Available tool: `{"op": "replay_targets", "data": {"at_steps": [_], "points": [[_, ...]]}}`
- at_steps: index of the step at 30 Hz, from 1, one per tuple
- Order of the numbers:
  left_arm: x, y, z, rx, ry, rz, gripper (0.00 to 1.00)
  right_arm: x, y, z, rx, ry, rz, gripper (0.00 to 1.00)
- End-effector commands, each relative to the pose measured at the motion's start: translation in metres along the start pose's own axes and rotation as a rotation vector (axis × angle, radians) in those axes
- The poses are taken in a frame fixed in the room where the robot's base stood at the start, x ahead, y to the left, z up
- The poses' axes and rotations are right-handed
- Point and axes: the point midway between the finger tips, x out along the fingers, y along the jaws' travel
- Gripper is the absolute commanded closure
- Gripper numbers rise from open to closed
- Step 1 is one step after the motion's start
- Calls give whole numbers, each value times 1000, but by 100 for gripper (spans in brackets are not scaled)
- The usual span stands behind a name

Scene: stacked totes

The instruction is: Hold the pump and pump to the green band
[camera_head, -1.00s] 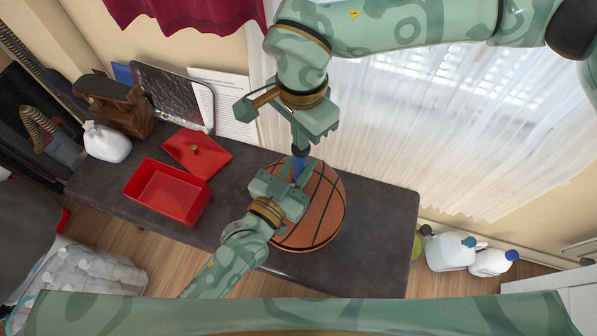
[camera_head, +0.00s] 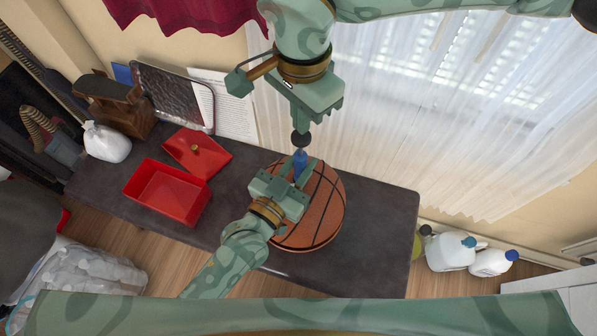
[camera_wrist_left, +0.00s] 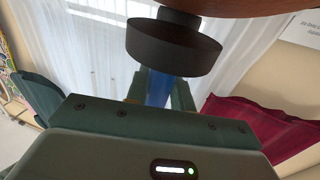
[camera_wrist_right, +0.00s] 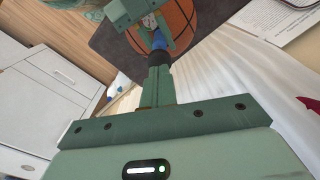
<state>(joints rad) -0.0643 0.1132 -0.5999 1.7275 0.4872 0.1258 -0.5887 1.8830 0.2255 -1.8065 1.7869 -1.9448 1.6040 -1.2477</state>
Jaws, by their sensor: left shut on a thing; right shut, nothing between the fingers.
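The pump has a blue body (camera_head: 299,158) and stands on the orange basketball (camera_head: 327,215). Its black disc-shaped base (camera_wrist_left: 172,47) shows against the ball in the left wrist view. My left gripper (camera_head: 294,176) is shut on the blue body, low over the ball. My right gripper (camera_head: 302,128) is above the pump, shut with nothing between its fingers. A dark knob (camera_head: 301,139) lies at its fingertips, over the blue body; I cannot tell whether they touch. The right wrist view shows the blue body (camera_wrist_right: 159,41) beyond the closed fingers.
The ball rests on a dark table (camera_head: 385,215). An open red box (camera_head: 150,205) and its red lid (camera_head: 212,165) lie to the left. A white bag (camera_head: 106,143) is at the far left. White jugs (camera_head: 450,252) stand on the floor at right. A curtain hangs behind.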

Motion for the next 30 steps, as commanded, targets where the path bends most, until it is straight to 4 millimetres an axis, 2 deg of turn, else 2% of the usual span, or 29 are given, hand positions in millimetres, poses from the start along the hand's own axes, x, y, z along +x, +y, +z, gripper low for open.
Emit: {"op": "replay_targets", "data": {"at_steps": [7, 21, 30], "points": [[0, 0, 1, 1, -2, 0, 100, -2, 0, 0, 0, 0, -1, 100], [0, 0, 1, 1, -2, 0, 100, -54, 0, 0, 0, 1, -1, 100], [0, 0, 1, 0, -2, 0, 100, -60, 0, 0, 0, 0, 0, 100]]}}
